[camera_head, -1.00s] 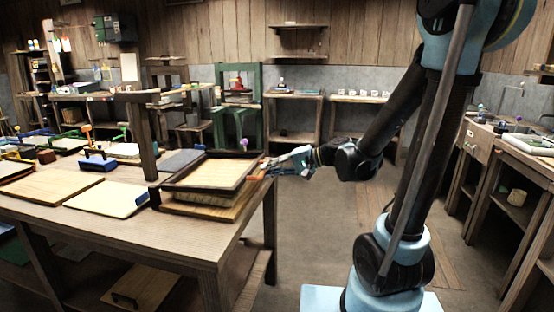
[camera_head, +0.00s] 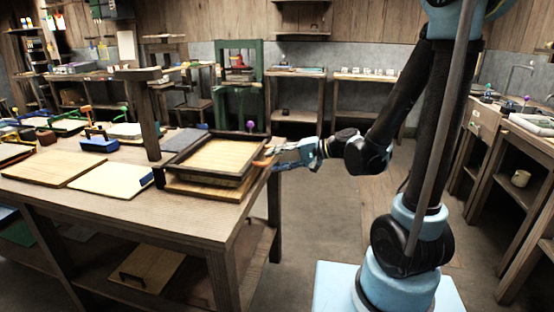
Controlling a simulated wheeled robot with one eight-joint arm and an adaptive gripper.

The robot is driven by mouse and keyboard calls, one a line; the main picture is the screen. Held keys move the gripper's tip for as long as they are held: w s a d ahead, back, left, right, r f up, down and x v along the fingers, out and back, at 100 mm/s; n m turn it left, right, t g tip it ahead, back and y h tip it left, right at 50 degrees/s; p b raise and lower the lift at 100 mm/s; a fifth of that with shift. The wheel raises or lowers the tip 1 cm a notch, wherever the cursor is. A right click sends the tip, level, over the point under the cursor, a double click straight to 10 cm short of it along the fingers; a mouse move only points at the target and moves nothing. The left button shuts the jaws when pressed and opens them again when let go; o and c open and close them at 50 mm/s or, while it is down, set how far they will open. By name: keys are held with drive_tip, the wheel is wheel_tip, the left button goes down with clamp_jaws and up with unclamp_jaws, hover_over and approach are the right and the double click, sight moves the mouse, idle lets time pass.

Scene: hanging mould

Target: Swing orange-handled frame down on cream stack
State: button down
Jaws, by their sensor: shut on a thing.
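The cream sheet (camera_head: 225,157) shows through the frame's opening. The orange handle (camera_head: 262,162) is at the frame's right side. My gripper (camera_head: 268,158) is shut on this handle, reaching in from the right; its fingertips are small and partly hidden.
Boards (camera_head: 110,179) and a blue block (camera_head: 99,144) lie to the left. A green press (camera_head: 240,90) stands behind. Floor to the right of the bench is free.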

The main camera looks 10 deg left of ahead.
drive_tip(key=shift+s+d+f, duration=0.1)
drive_tip(key=shift+s+f, duration=0.15)
drive_tip(key=c, duration=1.6)
unclamp_jaws()
drive_tip(key=shift+w, duration=0.1)
drive_tip(key=v, duration=1.2)
